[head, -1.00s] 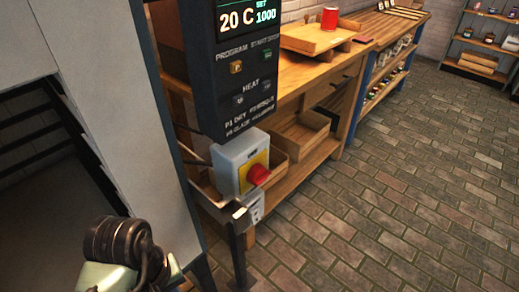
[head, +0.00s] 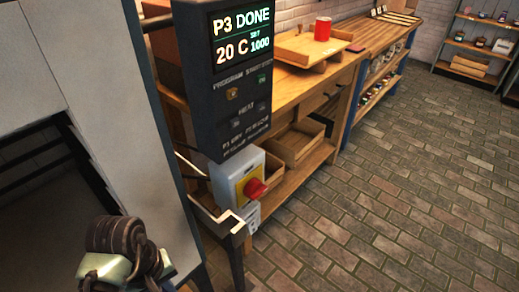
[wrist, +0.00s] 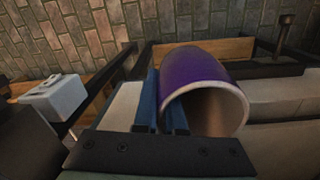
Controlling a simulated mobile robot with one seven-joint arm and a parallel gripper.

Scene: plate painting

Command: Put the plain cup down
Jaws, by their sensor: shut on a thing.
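A purple cup (wrist: 193,70) with a pale rim and a brownish inside lies tilted in the wrist view, its mouth facing the camera. I see no pattern on its visible side. My gripper (wrist: 160,103) has blue fingers close together at the cup's left side and is shut on it. I cannot tell which part of the cup is between the fingers. In the head view part of my arm shows at the lower left, but the cup and fingertips are hidden there.
A kiln control panel (head: 238,75) reads "P3 DONE", 20 C. Below it is a switch box (head: 226,172) with a red knob (head: 254,187). A wooden bench (head: 290,82) holds a tray (head: 297,50) and a red can (head: 322,29). The brick floor (head: 370,190) at right is clear.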

